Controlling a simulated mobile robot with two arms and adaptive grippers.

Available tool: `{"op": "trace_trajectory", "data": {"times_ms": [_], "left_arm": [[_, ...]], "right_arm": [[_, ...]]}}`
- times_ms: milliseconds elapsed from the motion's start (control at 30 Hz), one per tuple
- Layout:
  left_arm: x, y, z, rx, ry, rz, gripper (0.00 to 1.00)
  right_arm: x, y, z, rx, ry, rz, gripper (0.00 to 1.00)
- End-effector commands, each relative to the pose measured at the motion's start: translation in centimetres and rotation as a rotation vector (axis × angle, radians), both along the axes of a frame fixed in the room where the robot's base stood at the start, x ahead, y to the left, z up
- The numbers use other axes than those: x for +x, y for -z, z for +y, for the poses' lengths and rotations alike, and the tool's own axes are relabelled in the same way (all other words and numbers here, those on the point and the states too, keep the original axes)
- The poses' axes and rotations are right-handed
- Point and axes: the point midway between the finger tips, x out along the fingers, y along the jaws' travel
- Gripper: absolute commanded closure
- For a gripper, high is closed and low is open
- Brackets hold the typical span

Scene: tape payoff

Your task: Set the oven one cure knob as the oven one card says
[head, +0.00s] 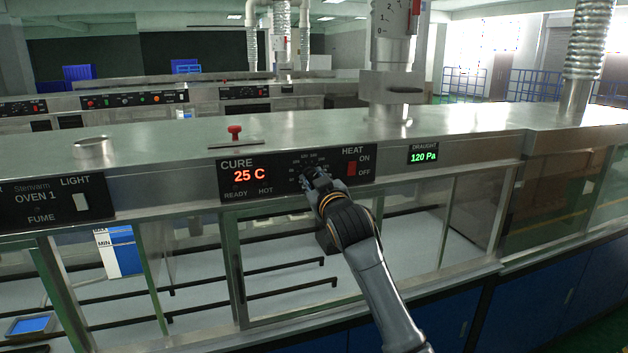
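The cure panel (230,190) is a black plate on the front of oven 1, with a red display reading 25 C and a dial scale at its middle. My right gripper (312,176) is at the dial, in front of the cure knob. The gripper and wrist hide the knob and the lower part of the scale, so I cannot tell where the knob points or whether the fingers touch it. I cannot make out the fingers' opening. No oven one card can be made out for certain. My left gripper is not in view.
A red heat switch (351,168) sits just right of the dial. A draught display (423,157) reads 120 Pa. The light switch (81,202) is at the left. A red-knobbed slide (235,133) stands on the top above the panel. Glass panes lie below.

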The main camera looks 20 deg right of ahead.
Motion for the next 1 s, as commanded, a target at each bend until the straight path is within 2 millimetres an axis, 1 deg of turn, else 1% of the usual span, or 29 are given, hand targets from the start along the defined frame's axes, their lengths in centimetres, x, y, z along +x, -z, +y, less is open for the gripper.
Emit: {"op": "trace_trajectory", "data": {"times_ms": [33, 100, 400, 567, 667, 1000], "left_arm": [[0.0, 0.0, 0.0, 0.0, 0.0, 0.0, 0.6], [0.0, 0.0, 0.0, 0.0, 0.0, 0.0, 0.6], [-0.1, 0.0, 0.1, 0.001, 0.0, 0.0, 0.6], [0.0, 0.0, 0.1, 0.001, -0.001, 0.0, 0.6], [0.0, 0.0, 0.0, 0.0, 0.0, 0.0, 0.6], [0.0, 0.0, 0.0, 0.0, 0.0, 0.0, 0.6]], "right_arm": [[0.0, 0.2, 0.0, 0.0, -0.001, 0.004, 0.62], [0.0, 0.1, 0.0, -0.001, 0.0, 0.003, 0.49], [0.0, 0.0, 0.0, -0.001, 0.0, 0.0, 0.49], [-0.9, 0.0, 0.0, -0.001, -0.001, -0.002, 0.49], [-2.2, 0.1, 0.1, -0.001, -0.001, -0.001, 0.49], [-8.5, 0.3, 0.1, -0.001, 0.0, -0.001, 0.49]]}}
